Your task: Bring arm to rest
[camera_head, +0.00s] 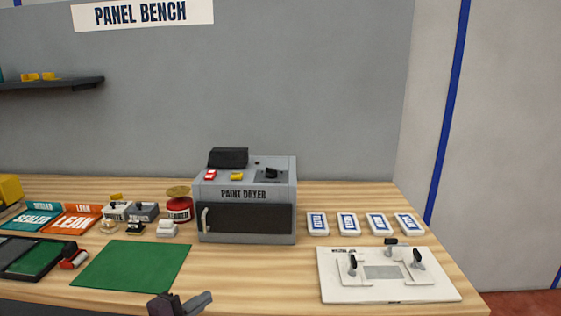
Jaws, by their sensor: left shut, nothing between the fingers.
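My left gripper (181,303) shows at the bottom edge of the head view, in front of the bench's front edge and just below the green mat (134,266). It is shut and empty, touching nothing that I can see. Most of my left arm is out of the picture. My right arm and right gripper are not in view.
The wooden bench (280,285) carries a grey paint dryer (247,218) with its door shut. Several white cards (348,223) and a white fixture plate (389,293) lie right of it. Teal and orange mats (70,218) and small parts lie left. The front middle is clear.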

